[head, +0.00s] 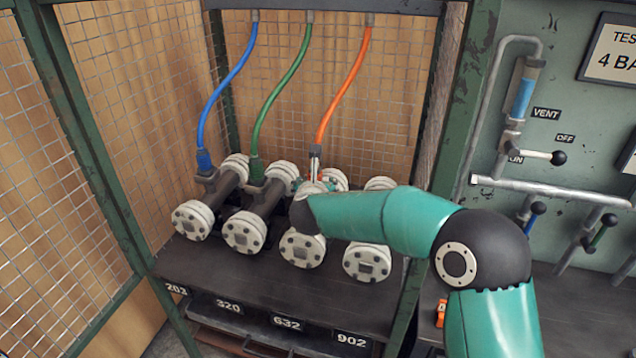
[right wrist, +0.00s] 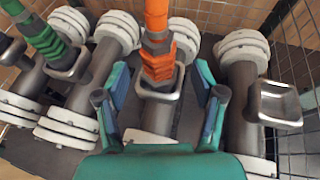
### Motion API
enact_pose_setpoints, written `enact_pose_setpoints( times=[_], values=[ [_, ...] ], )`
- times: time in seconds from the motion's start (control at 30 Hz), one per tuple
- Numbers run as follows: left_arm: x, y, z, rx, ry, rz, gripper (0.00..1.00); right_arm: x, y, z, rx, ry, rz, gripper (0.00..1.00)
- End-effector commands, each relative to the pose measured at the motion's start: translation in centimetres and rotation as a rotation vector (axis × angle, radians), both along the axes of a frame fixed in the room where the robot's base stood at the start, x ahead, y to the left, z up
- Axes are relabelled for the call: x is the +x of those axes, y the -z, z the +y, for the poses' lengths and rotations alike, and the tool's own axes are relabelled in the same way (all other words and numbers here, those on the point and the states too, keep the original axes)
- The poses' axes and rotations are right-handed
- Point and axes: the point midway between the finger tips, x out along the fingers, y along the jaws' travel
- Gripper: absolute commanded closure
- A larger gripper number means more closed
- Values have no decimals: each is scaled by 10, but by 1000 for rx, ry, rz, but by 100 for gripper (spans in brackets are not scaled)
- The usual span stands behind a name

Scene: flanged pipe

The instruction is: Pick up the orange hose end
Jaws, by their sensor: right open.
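The orange hose (head: 343,85) hangs from the top rail. Its ribbed orange end (right wrist: 157,55) sits at the square grey socket (right wrist: 158,88) on the third pipe in the right wrist view. In the head view this end is mostly hidden by my right gripper (head: 315,178). My right gripper (right wrist: 161,92) is open, with one teal finger on each side of the socket, just below the hose end. The fingers stand apart from the hose, with a gap on both sides. My left gripper is in neither view.
The blue hose (head: 228,85) and green hose (head: 280,90) run to the two pipes on the left. The rightmost pipe has an empty socket (right wrist: 280,103). Wire mesh (head: 400,100) stands behind. A green post (head: 465,100) stands right of the pipes.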

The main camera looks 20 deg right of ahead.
Motion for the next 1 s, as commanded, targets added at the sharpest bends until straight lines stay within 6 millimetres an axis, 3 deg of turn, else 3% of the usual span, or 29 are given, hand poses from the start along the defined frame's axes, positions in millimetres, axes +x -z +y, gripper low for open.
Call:
enact_pose_setpoints(
  times=[0.2,0.53,0.93,1.0],
  values=[
    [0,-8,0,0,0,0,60,27,11,-10,-1,1,1,32],
    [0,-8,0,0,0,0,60,33,14,-11,-1,1,0,33],
    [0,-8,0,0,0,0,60,32,13,-12,-2,1,1,100],
    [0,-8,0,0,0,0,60,32,13,-12,-2,1,1,100]
  ],
)
